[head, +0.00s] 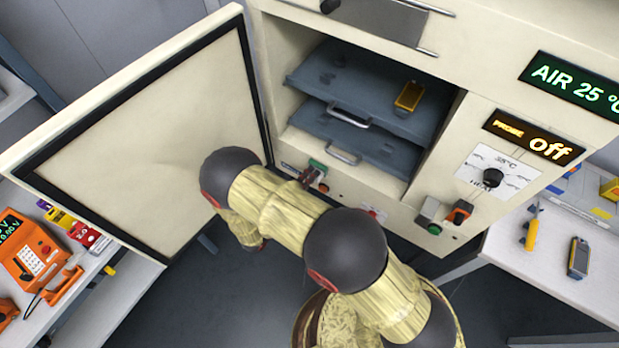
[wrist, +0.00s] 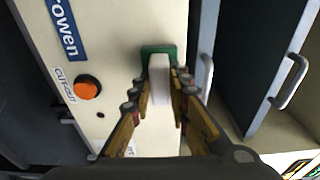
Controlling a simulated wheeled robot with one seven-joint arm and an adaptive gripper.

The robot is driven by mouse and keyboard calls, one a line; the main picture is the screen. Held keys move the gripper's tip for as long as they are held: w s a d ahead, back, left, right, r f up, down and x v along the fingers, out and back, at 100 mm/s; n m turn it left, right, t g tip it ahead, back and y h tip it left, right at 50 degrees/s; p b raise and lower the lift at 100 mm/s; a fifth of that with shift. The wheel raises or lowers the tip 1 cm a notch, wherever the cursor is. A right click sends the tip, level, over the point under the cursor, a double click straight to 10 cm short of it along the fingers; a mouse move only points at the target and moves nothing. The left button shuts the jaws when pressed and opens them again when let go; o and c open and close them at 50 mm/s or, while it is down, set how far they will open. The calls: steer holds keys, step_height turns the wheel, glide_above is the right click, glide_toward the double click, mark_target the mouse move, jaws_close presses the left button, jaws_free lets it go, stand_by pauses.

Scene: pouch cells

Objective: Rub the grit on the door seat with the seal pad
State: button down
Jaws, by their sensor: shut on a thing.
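The seal pad (wrist: 160,49) shows in the wrist view as a green piece with a white grip between my fingers. My gripper (wrist: 160,82) is shut on the white grip. The green end is at the cream front panel, left of the chamber opening; I cannot tell whether it touches. In the head view the green pad (head: 317,166) and my gripper (head: 308,178) are at the lower left corner of the chamber front. The door seat (wrist: 118,35) is the cream front face around the opening. I make out no grit; some of the face is hidden by the pad and fingers.
The oven door (head: 150,140) stands wide open at left. Two grey shelves (head: 335,75) with handles sit in the chamber, a yellow-black cell (head: 409,96) on the upper one. An orange cutout button (wrist: 87,88) is left of my fingers. Benches flank the oven.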

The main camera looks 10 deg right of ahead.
steer(key=shift+s, duration=0.1)
steer(key=shift+s+d+p, duration=0.75)
steer(key=shift+s+d, duration=0.4)
steer(key=shift+d, duration=0.45)
steer(key=shift+w+a+b, duration=0.35)
steer(key=shift+w+a, duration=1.1)
steer(key=shift+a, duration=0.15)
steer(key=shift+s+d+v, duration=0.15)
steer(key=shift+v, duration=1.3)
steer(key=shift+s+d+v, duration=0.15)
steer(key=shift+s+v, duration=0.05)
steer(key=shift+v, duration=1.3)
